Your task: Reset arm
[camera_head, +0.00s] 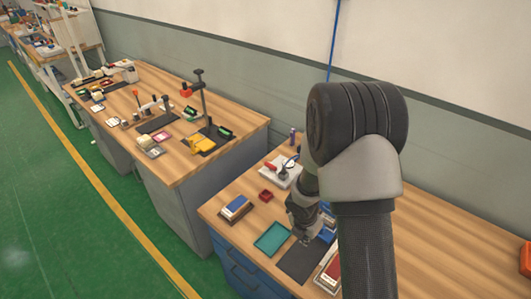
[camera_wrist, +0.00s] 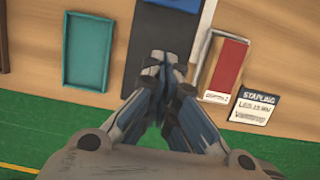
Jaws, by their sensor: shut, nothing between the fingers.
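My gripper (camera_wrist: 162,72) is shut and empty in the wrist view, its fingertips together over the front edge of a dark mat (camera_wrist: 162,40). In the head view my gripper (camera_head: 304,238) is over the same mat (camera_head: 300,262) on the near workbench (camera_head: 410,250). My arm rises to the right of it and hides part of the bench. I cannot tell the exact height of the fingertips above the mat.
A teal tray (camera_head: 272,238) lies left of the mat. A red and white box (camera_wrist: 226,66) and a "STAPLING" card (camera_wrist: 254,106) lie right of it. A blue and white block (camera_head: 235,207) and a small red tray (camera_head: 265,195) are further left.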

